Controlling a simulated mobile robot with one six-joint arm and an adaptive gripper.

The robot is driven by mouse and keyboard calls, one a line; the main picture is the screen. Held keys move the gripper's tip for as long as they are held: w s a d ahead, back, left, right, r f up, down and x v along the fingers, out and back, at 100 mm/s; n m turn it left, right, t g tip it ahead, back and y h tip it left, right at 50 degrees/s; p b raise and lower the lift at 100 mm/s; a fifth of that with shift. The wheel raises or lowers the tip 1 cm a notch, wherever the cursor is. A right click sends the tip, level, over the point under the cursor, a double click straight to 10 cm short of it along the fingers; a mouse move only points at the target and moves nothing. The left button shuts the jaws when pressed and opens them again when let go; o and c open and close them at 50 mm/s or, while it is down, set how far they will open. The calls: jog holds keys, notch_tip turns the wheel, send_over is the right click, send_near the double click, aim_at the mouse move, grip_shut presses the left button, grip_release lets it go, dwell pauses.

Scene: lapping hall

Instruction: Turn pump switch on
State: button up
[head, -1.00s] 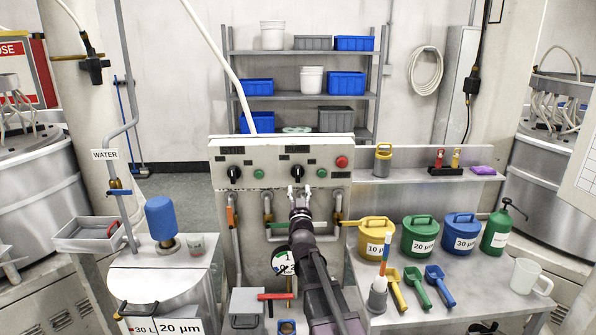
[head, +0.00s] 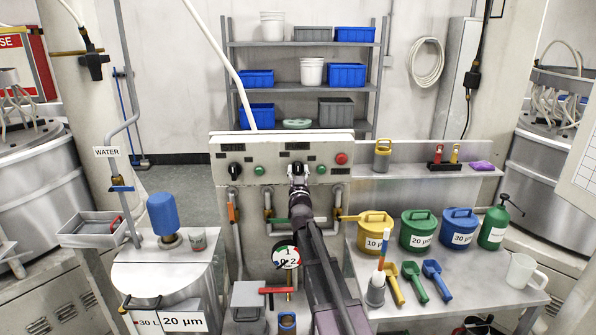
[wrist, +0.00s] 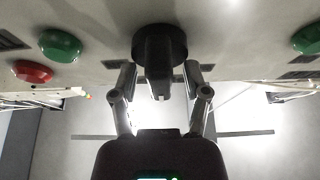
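A grey control panel (head: 230,195) carries two black rotary switches. The left switch (head: 235,171) is clear of my arm. The right switch (head: 298,167) is partly hidden by my gripper (head: 298,185), which is right in front of it. I cannot read the labels, so I cannot tell which is the pump switch. In the wrist view, the black knob (wrist: 160,45) has its narrow handle pointing down the picture. My gripper (wrist: 161,82) is open, one finger on each side of the handle, with a gap on both sides.
Green buttons (head: 259,170) (head: 321,169) and a red button (head: 341,158) sit near the switches. Pipes and a round gauge (head: 285,256) are below, the gauge close to my arm. The right-hand table (head: 440,292) holds several tubs and scoops.

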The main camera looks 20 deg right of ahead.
grip_shut()
jog(key=shift+m+h, duration=0.4)
jog(key=shift+m, duration=0.3)
jog(key=m+g+h, duration=0.1)
jog(key=m, duration=0.2)
jog(key=m+g+h+p, duration=0.1)
jog(key=m+h, duration=0.1)
jog(key=m, duration=0.2)
jog(key=shift+d+r, duration=0.1)
jog(key=shift+r, duration=0.05)
jog(key=m+g, duration=0.1)
jog(key=m, duration=0.1)
jog(key=m+h+p, duration=0.1)
jog(key=m, duration=0.2)
jog(key=shift+g+h+p, duration=0.3)
jog(key=shift+g, duration=0.1)
jog(key=shift+d+f+m+g+p, duration=0.15)
jog(key=shift+m+g+p, duration=0.3)
jog(key=shift+m, duration=0.95)
jog(key=shift+f, duration=0.1)
jog(key=shift+o, duration=0.2)
grip_release()
